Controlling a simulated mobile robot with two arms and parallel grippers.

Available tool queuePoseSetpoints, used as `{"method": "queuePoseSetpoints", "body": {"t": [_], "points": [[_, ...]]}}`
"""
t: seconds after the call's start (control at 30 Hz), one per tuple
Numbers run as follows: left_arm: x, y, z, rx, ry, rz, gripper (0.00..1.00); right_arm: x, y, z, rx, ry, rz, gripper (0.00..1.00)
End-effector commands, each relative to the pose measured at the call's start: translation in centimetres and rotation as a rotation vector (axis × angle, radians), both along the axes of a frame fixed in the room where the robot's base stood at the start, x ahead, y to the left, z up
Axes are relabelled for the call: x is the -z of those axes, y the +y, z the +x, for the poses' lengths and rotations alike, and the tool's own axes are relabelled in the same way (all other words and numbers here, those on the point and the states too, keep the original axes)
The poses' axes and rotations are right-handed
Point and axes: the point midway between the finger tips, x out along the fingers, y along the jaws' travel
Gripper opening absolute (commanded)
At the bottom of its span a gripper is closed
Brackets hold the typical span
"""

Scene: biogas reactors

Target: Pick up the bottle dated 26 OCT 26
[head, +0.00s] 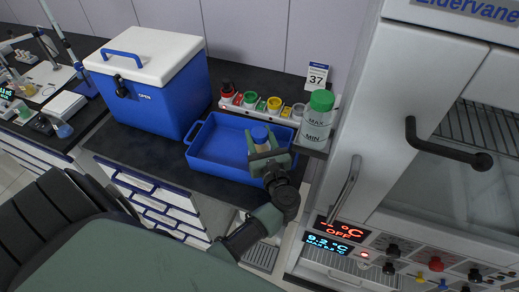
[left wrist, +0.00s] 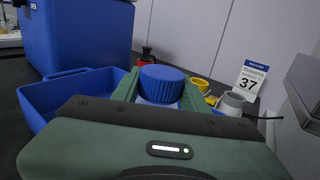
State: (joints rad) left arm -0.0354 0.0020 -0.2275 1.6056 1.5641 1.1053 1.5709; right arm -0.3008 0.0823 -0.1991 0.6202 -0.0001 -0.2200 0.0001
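A bottle with a ribbed blue cap (head: 260,134) is at the right part of the blue tray (head: 205,164). In the left wrist view its blue cap (left wrist: 162,76) stands upright, with a pale body below it. No date can be read on it. My left gripper (head: 270,157) is at the bottle, and in the left wrist view its green fingers (left wrist: 160,92) flank the body just below the cap. I cannot tell whether they press on it, or whether the bottle is lifted. My right gripper is not in view.
A blue cooler box (head: 160,90) stands left of the tray. Behind the tray is a row of small containers with coloured lids (head: 274,104), a card reading 37 (head: 316,77) and a green-capped MAX/MIN bottle (head: 318,122). A large white cabinet (head: 385,140) closes off the right.

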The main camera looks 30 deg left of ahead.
Motion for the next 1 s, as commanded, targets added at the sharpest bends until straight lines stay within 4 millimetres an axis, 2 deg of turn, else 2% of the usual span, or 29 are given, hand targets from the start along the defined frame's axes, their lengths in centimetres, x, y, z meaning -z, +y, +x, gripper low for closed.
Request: {"method": "queuePoseSetpoints", "body": {"t": [0.03, 0.07, 0.43, 0.67, 1.0], "points": [[0.0, 0.0, 0.0, 0.000, 0.001, -0.001, 0.07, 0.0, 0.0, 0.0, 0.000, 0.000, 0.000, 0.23], [0.0, 0.0, 0.0, 0.001, 0.001, -0.001, 0.00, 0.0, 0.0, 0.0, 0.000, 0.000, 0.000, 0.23], [0.0, 0.0, 0.0, 0.001, -0.001, -0.001, 0.00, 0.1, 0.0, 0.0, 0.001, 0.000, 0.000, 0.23], [-0.7, 0.4, -0.2, -0.001, -0.005, -0.003, 0.00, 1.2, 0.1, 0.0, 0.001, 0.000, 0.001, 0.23], [-7.0, 0.3, -0.1, -0.001, -0.008, -0.003, 0.00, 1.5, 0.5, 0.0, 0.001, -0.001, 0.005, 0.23]]}}
